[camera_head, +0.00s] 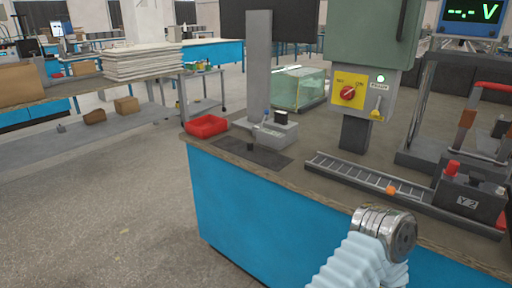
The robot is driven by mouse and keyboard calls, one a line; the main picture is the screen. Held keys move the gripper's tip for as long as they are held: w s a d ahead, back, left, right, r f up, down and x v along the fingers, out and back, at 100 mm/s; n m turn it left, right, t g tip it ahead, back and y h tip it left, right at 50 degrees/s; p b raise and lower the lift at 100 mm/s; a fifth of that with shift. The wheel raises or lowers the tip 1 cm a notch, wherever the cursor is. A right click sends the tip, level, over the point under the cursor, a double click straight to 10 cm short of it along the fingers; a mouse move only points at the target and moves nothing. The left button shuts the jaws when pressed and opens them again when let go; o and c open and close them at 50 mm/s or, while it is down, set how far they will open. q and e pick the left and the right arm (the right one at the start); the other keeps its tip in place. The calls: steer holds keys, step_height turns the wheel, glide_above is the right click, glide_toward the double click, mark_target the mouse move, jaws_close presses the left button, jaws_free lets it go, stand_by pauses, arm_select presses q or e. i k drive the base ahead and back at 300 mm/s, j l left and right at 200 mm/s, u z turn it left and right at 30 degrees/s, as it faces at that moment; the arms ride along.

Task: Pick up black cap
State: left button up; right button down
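A small black cylindrical piece (280,117), which may be the black cap, stands at the back of a small grey holder (273,133) on the workbench. A tiny dark upright piece (250,147) is on the black mat (262,158) in front of the holder; it is too small to identify. One of my arms comes in from the bottom, right of centre, with a pale ribbed sleeve and a round metal end. No gripper fingers show in this view.
A red tray (206,125) sits at the bench's left corner. A grey post (259,70) rises behind the holder. A ladder-like rack (365,178), a dark battery marked Y2 (468,202) and a switch box (362,94) occupy the right.

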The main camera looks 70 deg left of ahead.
mark_target(250, 144)
steer(key=u, duration=2.35)
steer(key=z, duration=0.5)
steer(key=j+z, duration=1.05)
steer(key=i+l, duration=0.05)
